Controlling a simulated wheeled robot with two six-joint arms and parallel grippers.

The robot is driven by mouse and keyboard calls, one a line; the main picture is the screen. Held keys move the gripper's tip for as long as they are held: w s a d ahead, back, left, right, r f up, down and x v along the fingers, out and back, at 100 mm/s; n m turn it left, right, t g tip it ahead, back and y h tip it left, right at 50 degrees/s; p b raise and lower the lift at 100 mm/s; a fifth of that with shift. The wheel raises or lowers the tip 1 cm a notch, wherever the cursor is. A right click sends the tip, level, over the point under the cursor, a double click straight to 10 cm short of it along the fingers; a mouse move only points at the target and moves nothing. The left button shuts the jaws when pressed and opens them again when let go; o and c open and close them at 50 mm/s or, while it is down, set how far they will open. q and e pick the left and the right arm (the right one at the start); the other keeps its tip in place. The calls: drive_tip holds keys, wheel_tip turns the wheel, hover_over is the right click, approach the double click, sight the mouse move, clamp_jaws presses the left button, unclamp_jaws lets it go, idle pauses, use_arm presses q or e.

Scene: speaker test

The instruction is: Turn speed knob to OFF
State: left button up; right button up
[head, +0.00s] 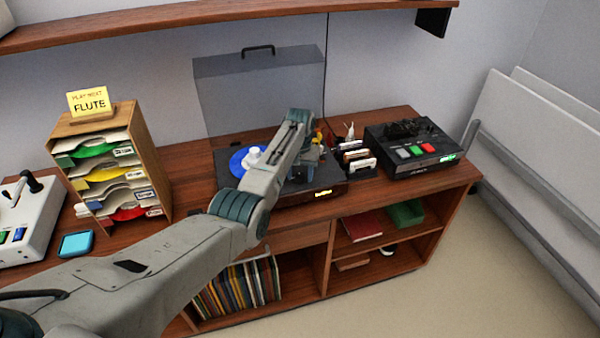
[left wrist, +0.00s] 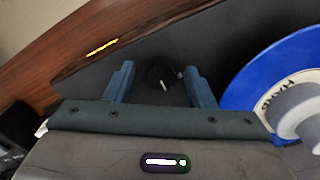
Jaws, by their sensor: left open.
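The speed knob (left wrist: 158,73) is a small dark round knob with a white pointer mark, on the dark turntable deck. In the left wrist view it sits between the two blue fingers of my left gripper (left wrist: 160,86), which is open, one finger on each side. I cannot tell whether the fingers touch it. In the head view my left gripper (head: 306,165) is over the right part of the turntable (head: 290,195) and hides the knob. The knob's label is not readable. My right gripper is not in view.
A blue record (left wrist: 248,88) with a white piece on its middle lies beside the gripper. The turntable's clear lid (head: 260,95) stands open behind. A control box (head: 415,150) with coloured buttons stands right, a sleeve rack (head: 150,160) left. A shelf (head: 200,18) overhangs the back.

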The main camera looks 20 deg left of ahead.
use_arm(q)
drive_tip(key=shift+w, duration=0.1)
drive_tip(key=c, duration=1)
drive_tip(key=shift+n, duration=0.4)
drive_tip(key=n+p, duration=0.1)
drive_tip(key=n, duration=0.1)
drive_tip(key=shift+r+n, duration=0.1)
drive_tip(key=shift+n, duration=0.3)
drive_tip(key=n+p, duration=0.1)
drive_tip(key=n, duration=0.4)
drive_tip(key=shift+w+n+p, duration=0.1)
drive_tip(key=shift+n+p, duration=0.2)
drive_tip(key=o, duration=1)
drive_tip(key=shift+d, duration=0.1)
